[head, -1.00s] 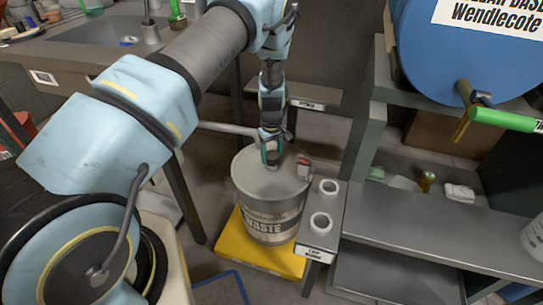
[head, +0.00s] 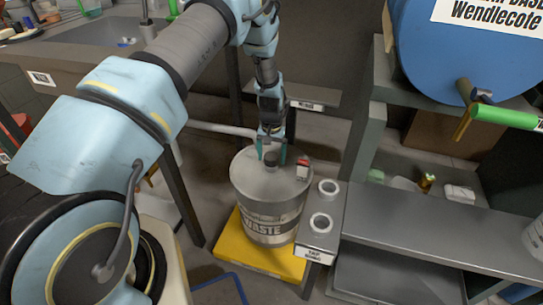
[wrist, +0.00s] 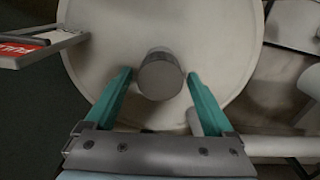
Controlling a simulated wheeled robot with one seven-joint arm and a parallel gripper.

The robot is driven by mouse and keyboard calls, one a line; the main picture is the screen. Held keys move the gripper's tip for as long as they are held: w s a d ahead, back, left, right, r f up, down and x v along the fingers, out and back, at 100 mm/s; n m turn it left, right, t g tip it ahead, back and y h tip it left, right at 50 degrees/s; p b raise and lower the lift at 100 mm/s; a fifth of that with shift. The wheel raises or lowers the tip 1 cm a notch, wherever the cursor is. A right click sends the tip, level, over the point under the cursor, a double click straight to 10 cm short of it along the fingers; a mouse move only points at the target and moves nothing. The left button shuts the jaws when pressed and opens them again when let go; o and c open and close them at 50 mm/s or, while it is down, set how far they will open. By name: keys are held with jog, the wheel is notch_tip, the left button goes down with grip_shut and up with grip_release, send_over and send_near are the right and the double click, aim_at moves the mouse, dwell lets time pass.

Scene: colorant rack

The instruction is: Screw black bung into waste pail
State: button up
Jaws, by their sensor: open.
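The waste pail (head: 272,232) is a grey metal drum with a "WASTE" label, upright on a yellow block. The bung (head: 270,158) stands on the pail's pale top, dark in the head view. In the wrist view the bung (wrist: 160,76) is a grey-brown round stub seen from above. My gripper (head: 271,153) is over the pail's top with its teal fingers spread. In the wrist view the gripper (wrist: 160,84) has one finger on each side of the bung, with gaps visible. How deep the bung sits is hidden.
A red-and-white tag (head: 302,168) stands at the pail's right rim. A narrow stand (head: 318,240) with two white ring holders is close at the right. A metal shelf (head: 430,220) and a blue drum (head: 465,45) lie further right.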

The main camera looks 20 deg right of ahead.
jog(key=n, duration=0.7)
jog(key=shift+a, duration=0.1)
jog(key=n, duration=0.6)
jog(key=shift+n+p, duration=0.35)
jog(key=shift+n, duration=0.05)
jog(key=shift+c, duration=0.3)
